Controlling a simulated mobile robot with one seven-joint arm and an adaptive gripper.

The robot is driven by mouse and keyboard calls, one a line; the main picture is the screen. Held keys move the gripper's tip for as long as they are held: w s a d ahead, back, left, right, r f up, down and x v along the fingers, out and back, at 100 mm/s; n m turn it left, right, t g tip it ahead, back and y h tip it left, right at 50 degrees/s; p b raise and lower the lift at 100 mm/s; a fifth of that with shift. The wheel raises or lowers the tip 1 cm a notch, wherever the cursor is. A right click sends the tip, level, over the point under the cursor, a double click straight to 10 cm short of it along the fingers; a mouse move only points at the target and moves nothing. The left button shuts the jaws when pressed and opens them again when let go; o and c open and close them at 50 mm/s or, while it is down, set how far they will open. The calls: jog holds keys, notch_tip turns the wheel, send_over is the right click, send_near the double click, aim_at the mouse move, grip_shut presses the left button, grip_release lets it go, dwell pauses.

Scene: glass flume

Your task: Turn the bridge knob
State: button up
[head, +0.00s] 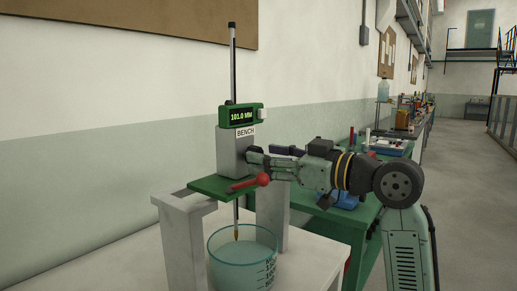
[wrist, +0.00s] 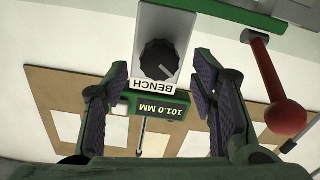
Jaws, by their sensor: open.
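The black bridge knob (wrist: 158,60) sits on the face of a grey block (wrist: 180,25) labelled BENCH, with a pale pointer line on it. In the head view the block (head: 233,150) stands on the green bridge plate (head: 212,187), and my gripper hides the knob. A green display (head: 238,116) above the label reads 101.0 MM; it also shows upside down in the wrist view (wrist: 160,106). My gripper (head: 250,160) is at the block's right side. In the wrist view its open fingers (wrist: 162,80) are on either side of the knob, with gaps showing.
A red-knobbed lever (head: 249,183) sticks out just below my gripper, and shows right of the fingers in the wrist view (wrist: 285,115). A vertical rod (head: 233,60) passes the block, its tip above a glass beaker (head: 225,262) of water. Green benches (head: 345,225) stand behind.

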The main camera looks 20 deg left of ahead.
aim_at(253, 148)
jog(key=shift+x, duration=1.45)
jog(key=shift+c, duration=0.2)
jog(key=c, duration=1.1)
jog(key=shift+p, duration=0.35)
